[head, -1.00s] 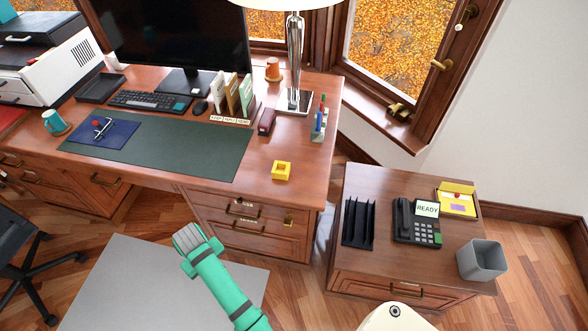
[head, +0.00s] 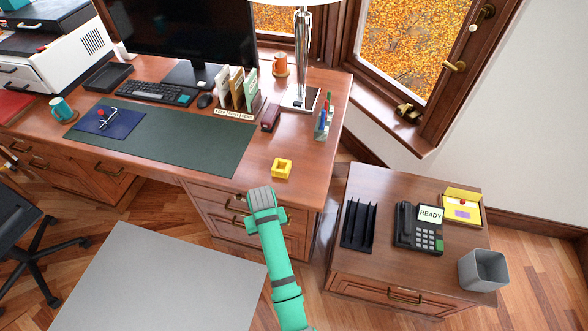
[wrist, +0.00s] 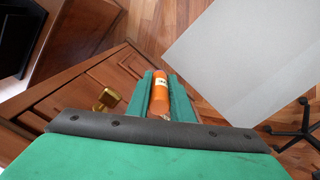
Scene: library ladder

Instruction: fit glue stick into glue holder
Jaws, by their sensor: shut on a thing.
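An orange glue stick (wrist: 159,98) with a pale label shows in the wrist view. My gripper (wrist: 160,90) is shut on it, with a green finger on each side. The yellow block with a square opening, which looks like the glue holder (head: 282,169), sits on the front right of the desk in the head view. My gripper also shows in the head view (head: 260,195), in front of the desk's drawers, below and a little left of the yellow holder, apart from it. The glue stick cannot be made out in the head view.
The desk (head: 250,180) has clear wood around the holder. A green desk mat (head: 170,140) lies to its left, and a dark red box (head: 271,117), a pen stand (head: 324,122) and a lamp (head: 303,60) are behind it. A side cabinet (head: 380,265) stands to the right.

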